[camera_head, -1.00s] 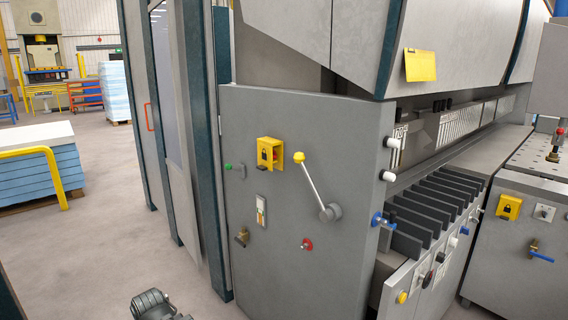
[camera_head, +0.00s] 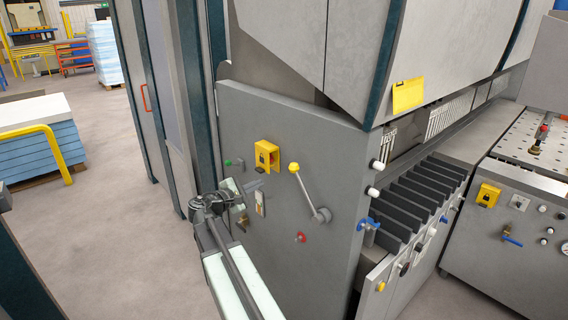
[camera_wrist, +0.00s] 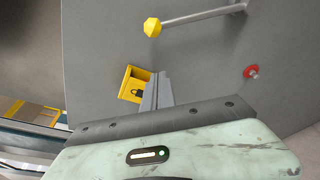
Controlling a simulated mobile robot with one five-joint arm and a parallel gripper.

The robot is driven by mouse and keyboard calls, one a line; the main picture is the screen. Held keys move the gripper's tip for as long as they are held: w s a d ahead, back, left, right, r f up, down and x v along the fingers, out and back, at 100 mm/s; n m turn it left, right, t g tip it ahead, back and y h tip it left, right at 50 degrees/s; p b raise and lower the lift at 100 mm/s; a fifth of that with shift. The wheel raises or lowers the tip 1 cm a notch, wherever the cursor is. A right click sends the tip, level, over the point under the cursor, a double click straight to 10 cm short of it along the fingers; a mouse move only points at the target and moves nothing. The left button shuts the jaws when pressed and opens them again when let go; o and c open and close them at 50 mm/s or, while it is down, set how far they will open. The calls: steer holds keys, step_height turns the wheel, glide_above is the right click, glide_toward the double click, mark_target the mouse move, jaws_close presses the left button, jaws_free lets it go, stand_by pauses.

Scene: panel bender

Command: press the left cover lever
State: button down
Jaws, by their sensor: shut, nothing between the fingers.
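The lever on the grey side cover (camera_head: 240,120) has a yellow knob (camera_head: 294,167) and a metal rod slanting down right to a round grey hub (camera_head: 322,215). In the wrist view the yellow knob (camera_wrist: 152,27) is near the top, its rod running right. My gripper (camera_head: 258,184) is shut and empty, in front of the cover, left of and slightly below the knob. In the wrist view my gripper (camera_wrist: 156,78) points toward the cover, partly over a yellow padlock box (camera_wrist: 133,82). It appears apart from the lever.
The yellow padlock box (camera_head: 266,154) is left of the knob. A red knob (camera_head: 301,237), green button (camera_head: 239,162) and brass valve (camera_head: 242,221) also stick out of the cover. A blue valve (camera_head: 368,224) stands at its right edge. Open floor lies left.

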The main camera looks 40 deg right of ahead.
steer(key=shift+f, duration=0.15)
steer(key=s+d, duration=0.1)
steer(key=d, duration=1)
steer(key=shift+s+d+r+p, duration=0.2)
steer(key=shift+s+r+p, duration=0.15)
steer(key=shift+s+r, duration=0.05)
